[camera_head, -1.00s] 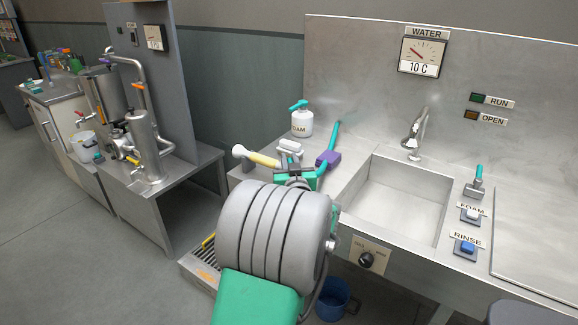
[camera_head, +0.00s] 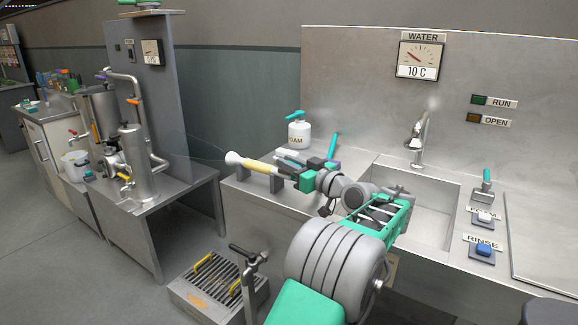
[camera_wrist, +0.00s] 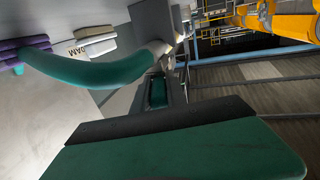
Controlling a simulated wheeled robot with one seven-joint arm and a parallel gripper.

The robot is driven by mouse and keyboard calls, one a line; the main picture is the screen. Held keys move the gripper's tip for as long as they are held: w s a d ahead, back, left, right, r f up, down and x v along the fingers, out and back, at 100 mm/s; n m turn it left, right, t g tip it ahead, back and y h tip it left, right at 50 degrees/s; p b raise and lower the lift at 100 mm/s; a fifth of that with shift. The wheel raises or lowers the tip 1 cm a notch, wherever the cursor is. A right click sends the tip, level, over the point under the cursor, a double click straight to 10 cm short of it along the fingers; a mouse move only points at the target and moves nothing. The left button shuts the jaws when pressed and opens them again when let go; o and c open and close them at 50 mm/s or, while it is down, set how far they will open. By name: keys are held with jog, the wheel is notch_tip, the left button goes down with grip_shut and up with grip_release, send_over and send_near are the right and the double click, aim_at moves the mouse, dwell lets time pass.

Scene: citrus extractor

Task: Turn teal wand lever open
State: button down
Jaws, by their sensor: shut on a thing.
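The wand, with a white cone end and a yellow barrel (camera_head: 258,164), lies level at the bench's left front, over two dark grey supports. My gripper (camera_head: 307,180), with teal fingers, is at the wand's right end and is closed on a part there, seemingly the teal lever. The lever is hidden by my fingers in the head view. In the wrist view one wide teal finger with a dark pad (camera_wrist: 180,150) fills the bottom. A curved teal bar (camera_wrist: 95,72) crosses beyond it; I cannot tell whether it is the lever.
A white foam bottle (camera_head: 299,134) and an upright teal handle (camera_head: 333,146) stand behind my gripper. The sink basin (camera_head: 432,230) is to the right, with a tap (camera_head: 418,135). A floor grate (camera_head: 195,297) lies below left. The water gauge (camera_head: 418,60) reads 10 C.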

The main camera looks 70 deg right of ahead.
jog(key=shift+f, duration=0.25)
jog(key=c, duration=1.6)
grip_release()
jog(key=shift+w, duration=0.15)
jog(key=shift+c, duration=0.2)
jog(key=o, duration=0.3)
jog(key=shift+r, duration=0.1)
